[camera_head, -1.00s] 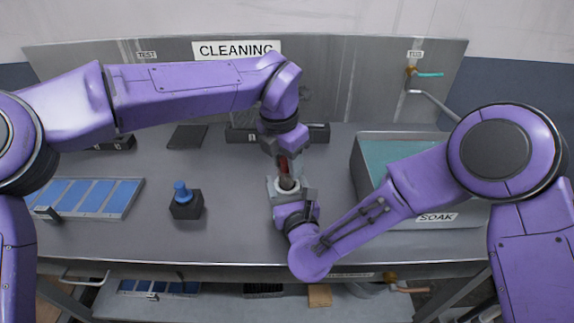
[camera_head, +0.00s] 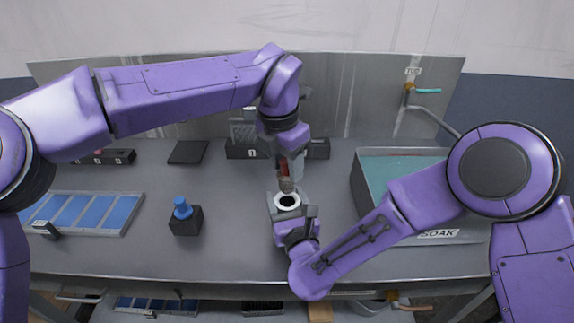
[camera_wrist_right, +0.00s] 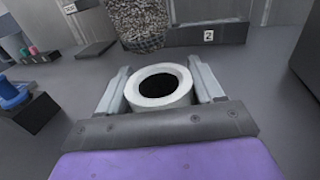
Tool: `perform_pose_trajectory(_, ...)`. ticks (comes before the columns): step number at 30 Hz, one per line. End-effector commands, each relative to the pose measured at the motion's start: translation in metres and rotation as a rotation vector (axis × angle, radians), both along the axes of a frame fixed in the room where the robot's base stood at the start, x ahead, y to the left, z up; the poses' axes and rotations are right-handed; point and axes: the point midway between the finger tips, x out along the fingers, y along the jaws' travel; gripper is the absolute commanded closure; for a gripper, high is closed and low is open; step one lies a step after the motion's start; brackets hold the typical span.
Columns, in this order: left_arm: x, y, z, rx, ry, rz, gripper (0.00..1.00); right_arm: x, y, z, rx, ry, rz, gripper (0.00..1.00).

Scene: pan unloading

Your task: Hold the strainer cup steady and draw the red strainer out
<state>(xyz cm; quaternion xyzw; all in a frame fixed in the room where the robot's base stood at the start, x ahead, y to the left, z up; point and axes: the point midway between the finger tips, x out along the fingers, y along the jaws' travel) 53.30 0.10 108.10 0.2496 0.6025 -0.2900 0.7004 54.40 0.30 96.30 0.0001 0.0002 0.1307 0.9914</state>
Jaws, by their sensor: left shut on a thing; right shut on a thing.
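The white strainer cup (camera_head: 287,202) stands upright between the fingers of my right gripper (camera_head: 290,209), which is shut on it. In the right wrist view the cup (camera_wrist_right: 136,92) shows a round rim and a dark, empty-looking opening. My left gripper (camera_head: 289,170) is above the cup, shut on the red strainer (camera_head: 284,169). In the right wrist view the strainer's grey mesh body (camera_wrist_right: 138,22) hangs clear of the opening, higher in the picture. Its top is cut off there. The left fingers partly hide the red part.
A grey SOAK tub (camera_head: 362,190) with greenish liquid stands at right. A blue-topped black block (camera_head: 186,220) and a tray of blue panels (camera_head: 132,222) are at left. Dark numbered holders (camera_head: 240,150) stand at the back. The counter between block and cup is clear.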

Motion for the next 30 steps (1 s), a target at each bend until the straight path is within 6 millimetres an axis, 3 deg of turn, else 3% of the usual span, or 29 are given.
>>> perform_pose_trajectory(2, 0.0, 0.0, 0.0, 0.0, 0.0, 0.0, 0.92, 0.0, 0.0, 0.0, 0.0, -0.001, 0.0, 0.69)
perform_pose_trajectory(3, 0.0, 0.0, 0.0, 0.0, 0.0, 0.0, 0.92, 0.0, 0.0, 0.0, 0.0, -0.001, 0.0, 0.21)
perform_pose_trajectory(5, 0.0, 0.0, 0.0, 0.0, 0.0, 0.0, 0.92, 0.0, 0.0, 0.0, 0.0, -0.001, 0.0, 0.04)
perform_pose_trajectory(16, 0.0, 0.0, 0.0, 0.0, 0.0, 0.0, 0.92, -0.008, -0.002, 0.0, 0.0, 0.0, 0.001, 0.04)
perform_pose_trajectory(24, 0.0, 0.0, 0.0, 0.0, 0.0, 0.0, 0.92, -0.072, -0.018, 0.0, -0.002, 0.001, 0.004, 0.04)
perform_pose_trajectory(30, 0.0, 0.0, 0.0, 0.0, 0.0, 0.0, 0.92, -0.107, -0.028, 0.0, -0.001, 0.0, 0.003, 0.04)
